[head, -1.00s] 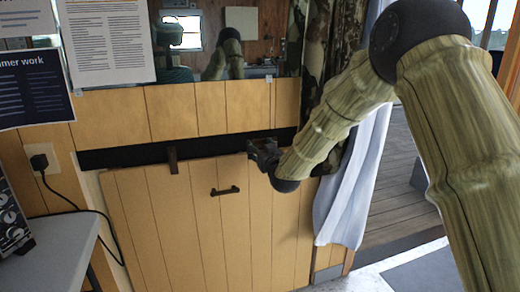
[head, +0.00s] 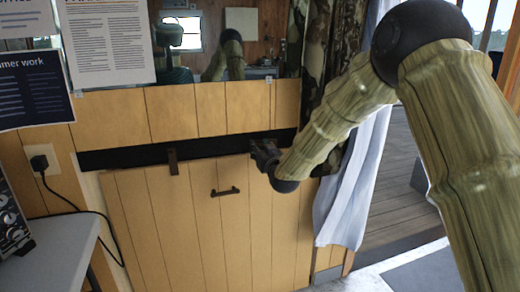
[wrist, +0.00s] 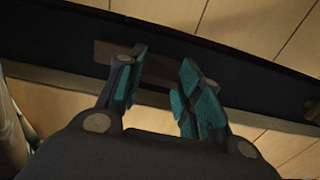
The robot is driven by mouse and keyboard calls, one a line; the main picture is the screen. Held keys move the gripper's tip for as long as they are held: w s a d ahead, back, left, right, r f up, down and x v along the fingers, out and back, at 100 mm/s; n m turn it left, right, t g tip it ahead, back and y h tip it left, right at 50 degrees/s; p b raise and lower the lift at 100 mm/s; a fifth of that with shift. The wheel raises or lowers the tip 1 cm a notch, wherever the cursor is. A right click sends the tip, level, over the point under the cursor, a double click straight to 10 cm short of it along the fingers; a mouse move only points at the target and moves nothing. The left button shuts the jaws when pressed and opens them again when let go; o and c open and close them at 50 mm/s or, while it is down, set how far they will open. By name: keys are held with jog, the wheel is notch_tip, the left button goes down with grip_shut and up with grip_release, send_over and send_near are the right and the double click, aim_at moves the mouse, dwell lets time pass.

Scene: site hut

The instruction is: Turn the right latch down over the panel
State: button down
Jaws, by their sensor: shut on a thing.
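The wooden panel (head: 235,235) stands upright against the wall, with a dark handle (head: 225,191) on its face. Along its top runs a black strip (head: 120,157). The left latch (head: 172,161) hangs down over the panel's top edge. My gripper (head: 262,150) is at the right part of the strip and hides the right latch in the head view. In the wrist view, the brown right latch (wrist: 155,70) lies roughly lengthwise along the dark strip, between the teal fingers of my gripper (wrist: 165,90). The gripper is shut on it; the fingers cover part of it.
A white curtain (head: 350,190) hangs just right of the panel, beside my forearm. A grey table (head: 65,250) with a device on it (head: 10,225) stands at the left. A black cable (head: 85,208) runs from the wall socket (head: 50,168). Floor to the right is open.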

jog(key=m+p, duration=0.1)
jog(key=m, duration=0.7)
jog(key=shift+d+m, duration=0.1)
jog(key=shift+m, duration=0.3)
jog(key=m, duration=0.5)
jog(key=shift+f+b, duration=0.1)
jog(key=shift+b, duration=0.25)
jog(key=shift+m+b, duration=0.5)
jog(key=shift+m, duration=1.3)
jog(key=c, duration=1)
grip_release()
jog(key=shift+o, duration=0.2)
